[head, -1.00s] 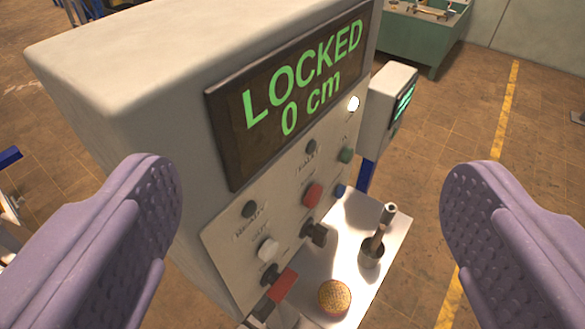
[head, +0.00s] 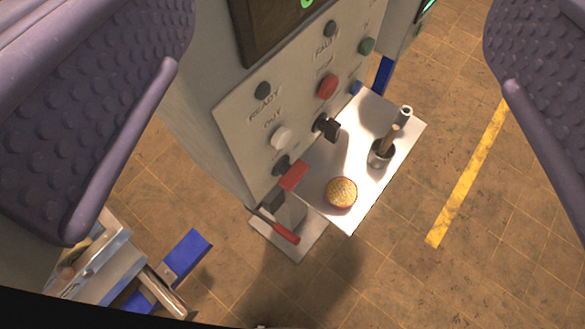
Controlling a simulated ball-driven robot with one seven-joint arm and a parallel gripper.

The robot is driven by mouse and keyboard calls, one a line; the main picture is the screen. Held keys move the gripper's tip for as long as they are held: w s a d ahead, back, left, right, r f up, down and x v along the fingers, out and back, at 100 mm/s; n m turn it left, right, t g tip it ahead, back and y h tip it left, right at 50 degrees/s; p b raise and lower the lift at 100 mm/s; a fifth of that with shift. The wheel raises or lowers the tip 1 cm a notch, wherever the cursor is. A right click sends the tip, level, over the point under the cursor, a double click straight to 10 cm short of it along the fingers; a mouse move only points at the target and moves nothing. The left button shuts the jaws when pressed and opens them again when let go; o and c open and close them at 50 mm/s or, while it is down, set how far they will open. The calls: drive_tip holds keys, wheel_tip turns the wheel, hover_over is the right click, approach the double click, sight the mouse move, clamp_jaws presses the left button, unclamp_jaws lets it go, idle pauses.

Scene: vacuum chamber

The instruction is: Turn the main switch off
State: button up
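My gripper (head: 336,50) is open and empty, its two purple fingers wide apart at the left and right of the head view. Between and beyond them is the pale control panel (head: 240,113). A lever with a red handle (head: 285,233) sticks out low at the panel's bottom, beside a grey plate, pointing down and right. A black knob with a red tag or flag (head: 293,176) is above it, and a black rotary switch (head: 327,127) is further right. No label reading main switch is legible, so I cannot tell which control it is. Nothing visibly touches my gripper.
A white shelf (head: 368,185) juts from the panel, with a metal joystick (head: 383,150) and a round yellowish button (head: 341,192). A blue-and-grey object (head: 187,257) stands lower left.

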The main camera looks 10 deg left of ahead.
drive_tip(key=w+f+m+g+y+p, duration=0.1)
drive_tip(key=w+f+m+g+p, duration=0.3)
drive_tip(key=w+f+p, duration=0.45)
drive_tip(key=m+g+y+p, duration=0.1)
drive_tip(key=m+y+p, duration=0.8)
drive_tip(key=m+y, duration=0.85)
approach(300, 179)
drive_tip(key=w+a+r+m+h, duration=0.1)
drive_tip(key=a+r+m+h, duration=0.2)
drive_tip(key=h, duration=0.1)
drive_tip(key=shift+y, duration=0.25)
drive_tip(key=x, duration=0.7)
drive_tip(key=shift+w+a+f, duration=0.25)
drive_tip(key=shift+a+f, duration=0.05)
drive_tip(key=c, duration=1)
drive_tip(key=shift+o, duration=0.2)
drive_tip(key=shift+b, duration=0.3)
